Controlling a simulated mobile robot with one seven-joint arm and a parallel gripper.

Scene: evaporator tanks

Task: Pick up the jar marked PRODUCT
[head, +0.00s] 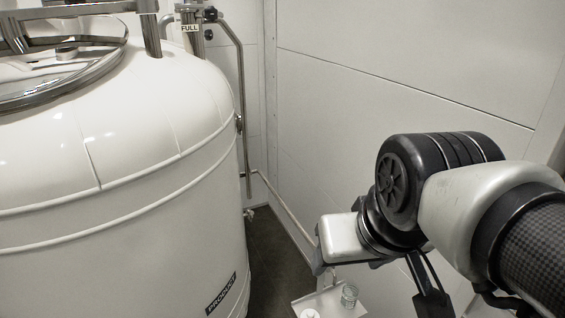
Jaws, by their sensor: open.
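A small clear glass jar (349,295) stands on a pale tray (322,300) near the bottom edge of the head view. No marking can be read on the jar. The word PRODUCT shows on a black label (221,293) low on the large white tank (120,225). My gripper (325,268) points down just above and slightly left of the jar, apart from it. It is open, and nothing shows between its fingers. The fingers are small and partly hidden by the hand.
A white round item (310,314) sits on the tray, cut off by the bottom edge. The tank fills the left side. A white panelled wall (340,120) and a thin pipe (285,205) stand behind. Dark floor (272,245) shows between tank and wall.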

